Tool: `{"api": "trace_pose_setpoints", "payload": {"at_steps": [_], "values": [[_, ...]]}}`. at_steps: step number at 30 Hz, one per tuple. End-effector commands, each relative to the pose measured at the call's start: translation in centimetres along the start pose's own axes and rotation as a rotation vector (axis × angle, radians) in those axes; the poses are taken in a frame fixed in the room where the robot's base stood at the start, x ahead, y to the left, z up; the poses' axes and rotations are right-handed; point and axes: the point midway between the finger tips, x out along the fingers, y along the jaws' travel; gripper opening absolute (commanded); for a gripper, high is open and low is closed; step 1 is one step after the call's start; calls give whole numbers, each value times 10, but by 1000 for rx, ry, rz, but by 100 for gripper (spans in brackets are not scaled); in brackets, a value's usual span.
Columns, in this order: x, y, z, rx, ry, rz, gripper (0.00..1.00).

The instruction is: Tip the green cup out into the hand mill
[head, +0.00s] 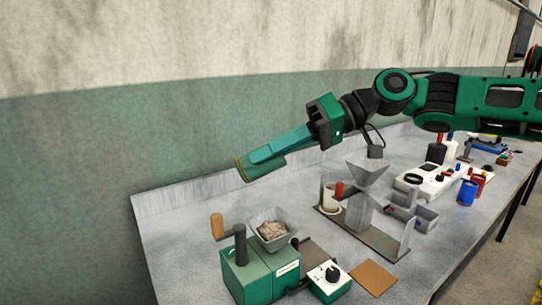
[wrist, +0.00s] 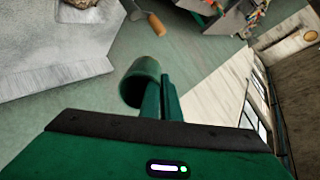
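My gripper (head: 275,153) is shut on the green cup (head: 262,168), up in the air above the back left of the bench. The cup lies well over on its side, its mouth towards the lower left. In the wrist view the cup (wrist: 139,82) sits at the fingertips; its dark inside shows and I see no grain in it. The green hand mill (head: 258,272) stands at the front left of the bench, below the cup and apart from it. Its grey hopper (head: 286,236) holds pale brown bits. The mill's wooden crank handle (head: 217,226) sticks up at its left.
A small control box (head: 328,284) and a brown mat (head: 373,277) lie right of the mill. A metal stand with a funnel (head: 370,174) is behind them. Blue (head: 467,192) and red containers stand farther right. The back wall is close behind my gripper.

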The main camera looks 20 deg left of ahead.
Motion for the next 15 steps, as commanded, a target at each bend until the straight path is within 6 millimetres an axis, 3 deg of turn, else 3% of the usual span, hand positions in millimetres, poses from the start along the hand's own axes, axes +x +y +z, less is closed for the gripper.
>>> {"api": "trace_pose_setpoints", "payload": {"at_steps": [15], "values": [[-2,-6,-6,-3,-319,319,0]]}}
